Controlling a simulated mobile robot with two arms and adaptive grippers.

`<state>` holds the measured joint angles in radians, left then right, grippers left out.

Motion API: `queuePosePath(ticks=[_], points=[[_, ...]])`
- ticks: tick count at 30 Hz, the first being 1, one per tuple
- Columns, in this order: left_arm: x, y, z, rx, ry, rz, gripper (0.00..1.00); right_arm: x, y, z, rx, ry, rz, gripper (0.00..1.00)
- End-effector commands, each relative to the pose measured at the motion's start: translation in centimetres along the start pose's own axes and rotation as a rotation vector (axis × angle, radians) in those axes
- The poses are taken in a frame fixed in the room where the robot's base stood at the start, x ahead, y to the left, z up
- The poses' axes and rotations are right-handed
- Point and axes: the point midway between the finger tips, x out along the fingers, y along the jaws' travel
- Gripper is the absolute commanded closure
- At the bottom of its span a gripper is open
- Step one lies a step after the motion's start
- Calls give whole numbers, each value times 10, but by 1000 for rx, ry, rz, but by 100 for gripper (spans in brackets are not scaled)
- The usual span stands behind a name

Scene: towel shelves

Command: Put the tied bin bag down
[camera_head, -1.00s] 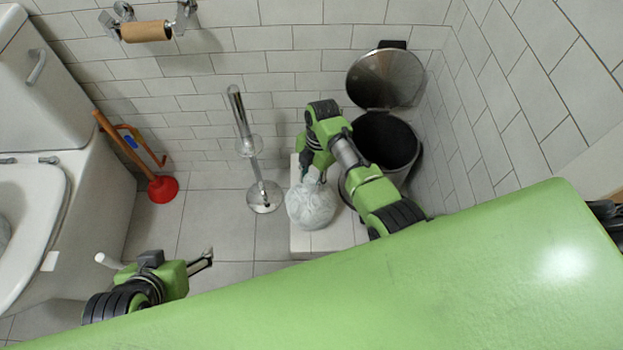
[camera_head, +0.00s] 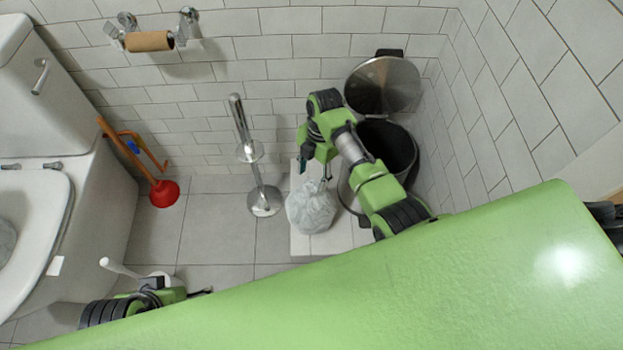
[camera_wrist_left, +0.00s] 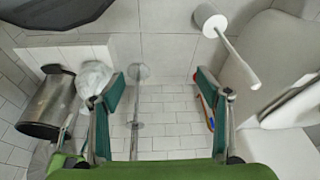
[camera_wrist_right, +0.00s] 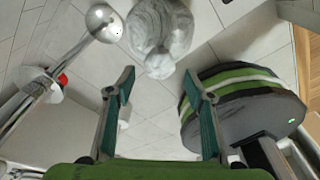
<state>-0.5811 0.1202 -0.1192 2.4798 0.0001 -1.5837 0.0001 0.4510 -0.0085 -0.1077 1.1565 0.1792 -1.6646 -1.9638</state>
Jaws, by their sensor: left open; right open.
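The tied bin bag (camera_head: 312,207) is pale, translucent and rounded, with a gathered top. It rests on a low white tiled ledge (camera_head: 308,243) beside the pedal bin. My right gripper (camera_head: 314,172) is open just above the bag's tied top. In the right wrist view the bag (camera_wrist_right: 160,32) lies beyond the open, empty fingertips (camera_wrist_right: 157,85). My left gripper (camera_wrist_left: 172,85) is open and empty. In the head view it is low at the left, partly hidden behind my green body. The left wrist view also shows the bag (camera_wrist_left: 93,79).
The metal pedal bin (camera_head: 392,150) stands open at the ledge's right, its lid (camera_head: 384,84) raised. A metal stand (camera_head: 262,199) is left of the bag. A red plunger (camera_head: 164,192) and the toilet (camera_head: 95,215) are further left. Floor tiles (camera_head: 215,225) between are clear.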

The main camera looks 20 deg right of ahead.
Motion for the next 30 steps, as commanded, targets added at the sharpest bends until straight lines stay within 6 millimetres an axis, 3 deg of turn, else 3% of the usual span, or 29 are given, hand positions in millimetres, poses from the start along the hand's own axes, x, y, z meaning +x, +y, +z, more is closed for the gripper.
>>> queuePosePath(ticks=[1, 5, 9, 15, 20, 23, 26, 30], points=[[-10, 0, -4, 0, 1, 0, 31, -20, 0, 1, -1, -5, 2, 52], [1, 0, -5, 1, -9, 2, 31, -47, 0, 0, -1, -3, 1, 52], [24, 1, -3, 2, -17, 3, 31, -59, 0, 1, -1, -2, 1, 52], [37, 2, -2, 3, -20, 5, 31, -68, 0, 0, -1, -1, 0, 52], [39, 2, -2, 3, -20, 5, 31, -65, -3, -1, 21, -4, 1, 52], [39, 2, -2, 3, -20, 5, 31, -52, -18, -4, 128, -17, 12, 52], [39, 2, -2, 3, -20, 5, 31, -34, -44, -10, 341, -43, 46, 52], [39, 2, -2, 3, -20, 5, 31, -14, -94, -23, 738, -74, 129, 52]])
